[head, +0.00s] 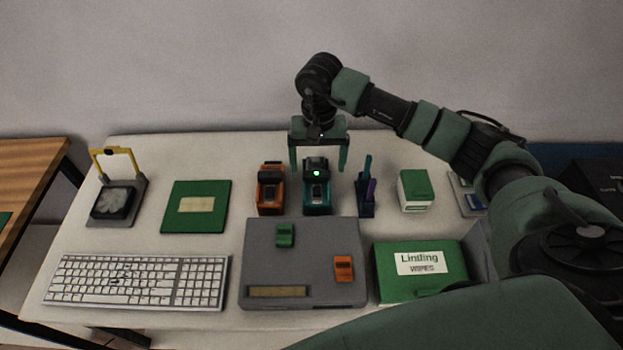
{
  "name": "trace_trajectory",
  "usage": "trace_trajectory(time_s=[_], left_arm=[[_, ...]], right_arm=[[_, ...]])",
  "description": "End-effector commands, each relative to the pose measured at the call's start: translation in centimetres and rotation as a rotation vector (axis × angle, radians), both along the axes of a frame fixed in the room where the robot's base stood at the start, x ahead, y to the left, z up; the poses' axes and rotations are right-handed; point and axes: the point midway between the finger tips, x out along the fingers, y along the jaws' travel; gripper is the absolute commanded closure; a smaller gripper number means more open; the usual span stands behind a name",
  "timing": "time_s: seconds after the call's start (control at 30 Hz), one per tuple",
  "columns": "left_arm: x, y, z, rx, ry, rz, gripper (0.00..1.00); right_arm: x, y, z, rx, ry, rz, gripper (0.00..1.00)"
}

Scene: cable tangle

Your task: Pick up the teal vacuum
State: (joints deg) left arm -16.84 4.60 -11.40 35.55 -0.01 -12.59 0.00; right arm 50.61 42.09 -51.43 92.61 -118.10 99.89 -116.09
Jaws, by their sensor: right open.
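The teal vacuum (317,194) is a small boxy teal and black device with a lit green spot on top. It stands upright on the table, behind the grey box and just right of a similar orange device (270,190). My right gripper (318,171) points down over the teal vacuum from above and behind. Its jaws are open, with one finger to each side of the vacuum's top. I cannot tell whether either finger touches it. The left gripper is not in view.
A holder with teal and purple sticks (367,193) stands close on the right. A grey box (302,275) lies in front, beside a keyboard (140,282) and a green wipes box (420,285). A green board (195,222) lies left. Bare tabletop shows behind the row.

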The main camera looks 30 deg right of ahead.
Motion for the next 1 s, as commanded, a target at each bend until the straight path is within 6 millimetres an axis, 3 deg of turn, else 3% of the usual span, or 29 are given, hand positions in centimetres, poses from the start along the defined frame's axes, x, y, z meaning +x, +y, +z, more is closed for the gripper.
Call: trace_trajectory(time_s=[0.1,0.23,0.43,0.6,0.73,1.0], left_arm=[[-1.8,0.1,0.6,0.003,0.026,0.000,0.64],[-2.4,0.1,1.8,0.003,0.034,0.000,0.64],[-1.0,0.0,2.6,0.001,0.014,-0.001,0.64],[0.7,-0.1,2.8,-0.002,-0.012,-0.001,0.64],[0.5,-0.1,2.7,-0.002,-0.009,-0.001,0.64],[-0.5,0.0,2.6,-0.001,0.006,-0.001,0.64]], right_arm=[[-0.1,0.1,-1.2,0.001,0.003,-0.002,0.11],[-0.1,0.3,-2.8,0.003,0.005,-0.002,0.11],[0.0,0.3,-5.7,0.001,0.003,-0.003,0.11],[0.1,0.3,-6.3,0.002,-0.001,-0.001,0.11],[0.1,0.3,-6.3,0.002,-0.001,-0.001,0.11],[0.1,0.3,-6.2,0.001,0.000,-0.002,0.86]])
